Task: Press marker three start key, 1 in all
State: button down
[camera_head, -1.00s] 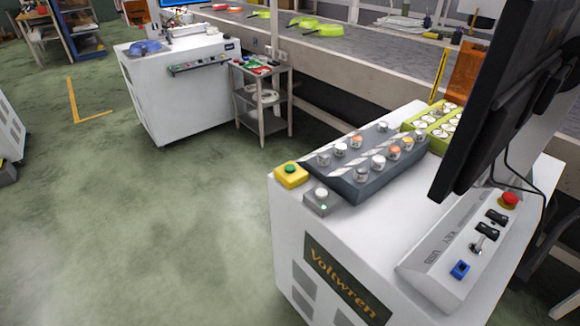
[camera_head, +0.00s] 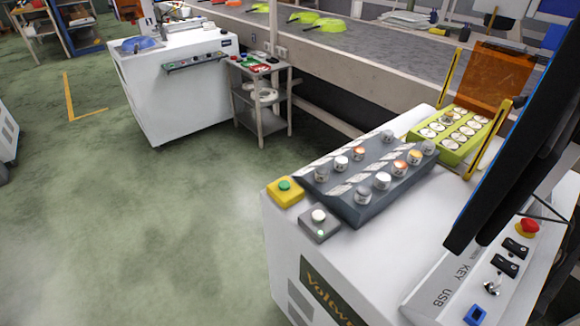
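The white machine (camera_head: 283,235) with the "Voltwren" plate stands at the lower middle and right. On its near left corner sit a yellow box with a green button (camera_head: 285,186) and a grey box with a white button (camera_head: 319,217) and a small green light. Behind them a sloped dark grey panel (camera_head: 340,203) carries two rows of round knobs or buttons, a few glowing orange. A yellow-green panel (camera_head: 447,148) with several white round keys lies farther back. Labels are too small to read, so I cannot tell which key is marker three's start key. My gripper is not in view.
A black monitor (camera_head: 520,150) overhangs the machine's right side. Below it a sloped panel holds a red button (camera_head: 527,228) and switches. An orange clear guard (camera_head: 496,80) stands behind. A second white machine (camera_head: 178,95) and a small cart (camera_head: 261,103) are farther back. Green floor at left is clear.

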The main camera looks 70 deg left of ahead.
aim_at(284, 185)
jog(key=i+j, duration=0.1)
jog(key=j, duration=0.6)
jog(key=i+j, duration=0.1)
jog(key=j, duration=0.55)
jog(key=i+j, duration=0.1)
jog(key=j, duration=0.6)
jog(key=i+j, duration=0.1)
jog(key=j, duration=0.55)
jog(key=k+j, duration=0.1)
jog(key=j, duration=0.25)
jog(key=k+j, duration=0.15)
jog(key=j, duration=0.25)
jog(key=k+j, duration=0.1)
jog(key=j, duration=0.25)
jog(key=k+j+z, duration=0.1)
jog(key=j, duration=0.25)
jog(key=k+j, duration=0.15)
jog(key=j, duration=0.25)
jog(key=k+j, duration=0.1)
jog(key=j, duration=0.25)
jog(key=k+j, duration=0.25)
